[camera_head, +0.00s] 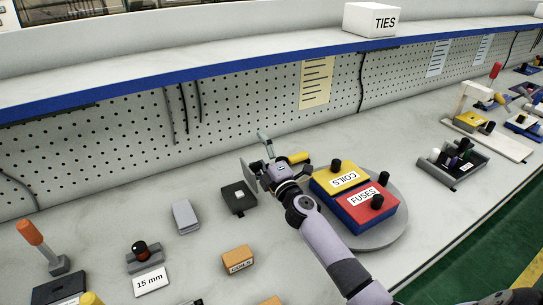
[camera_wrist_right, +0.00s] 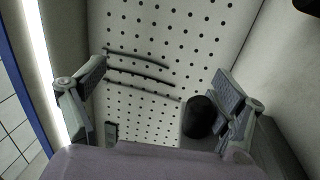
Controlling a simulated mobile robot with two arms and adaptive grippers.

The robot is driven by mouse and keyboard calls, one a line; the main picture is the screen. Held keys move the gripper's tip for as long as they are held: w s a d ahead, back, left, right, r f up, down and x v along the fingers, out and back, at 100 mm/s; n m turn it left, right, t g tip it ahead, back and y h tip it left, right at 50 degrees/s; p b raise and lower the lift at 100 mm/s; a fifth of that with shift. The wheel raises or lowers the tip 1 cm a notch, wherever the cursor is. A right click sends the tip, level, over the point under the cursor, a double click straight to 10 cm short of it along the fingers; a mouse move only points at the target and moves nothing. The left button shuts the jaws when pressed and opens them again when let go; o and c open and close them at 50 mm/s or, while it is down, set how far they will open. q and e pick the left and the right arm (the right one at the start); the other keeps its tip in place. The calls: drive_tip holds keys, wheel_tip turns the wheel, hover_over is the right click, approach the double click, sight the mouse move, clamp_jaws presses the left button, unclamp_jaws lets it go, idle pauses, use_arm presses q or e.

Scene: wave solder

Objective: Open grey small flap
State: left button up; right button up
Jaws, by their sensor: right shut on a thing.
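My right gripper (camera_head: 262,163) is at the middle of the bench, left of the round turntable (camera_head: 390,236). A thin grey plate (camera_head: 249,176), which looks like the grey small flap, stands tilted at its fingers. In the right wrist view the two fingers of my right gripper (camera_wrist_right: 158,103) look spread, with a black round knob (camera_wrist_right: 200,117) close to the right finger. The exact contact is hard to see, and the arm and gripper hide part of the spot. My left gripper is not in view.
A yellow COILS box (camera_head: 325,182) and a red-topped FUSES box (camera_head: 356,216) sit on the turntable, right of my arm. A black box (camera_head: 239,198), a grey block (camera_head: 185,217) and an orange block (camera_head: 238,260) lie to the left. The perforated back panel (camera_head: 240,110) stands behind.

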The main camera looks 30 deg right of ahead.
drive_tip(key=shift+s+d+r, duration=0.2)
drive_tip(key=shift+s+r, duration=0.2)
drive_tip(key=shift+r, duration=0.35)
drive_tip(key=shift+c, duration=0.7)
drive_tip(key=shift+s+f, duration=0.15)
drive_tip(key=shift+s, duration=0.45)
drive_tip(key=shift+c, duration=1.3)
drive_tip(key=s, duration=0.4)
drive_tip(key=shift+s+d+r, duration=0.1)
drive_tip(key=shift+r, duration=0.2)
drive_tip(key=shift+c, duration=1.1)
use_arm(q)
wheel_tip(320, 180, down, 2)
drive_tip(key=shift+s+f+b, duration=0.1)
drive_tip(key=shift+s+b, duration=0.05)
drive_tip(key=shift+b, duration=1.05)
use_arm(e)
drive_tip(key=s+f, duration=0.2)
drive_tip(key=s, duration=0.5)
drive_tip(key=s+f, duration=0.3)
drive_tip(key=s, duration=0.4)
drive_tip(key=shift+d, duration=0.2)
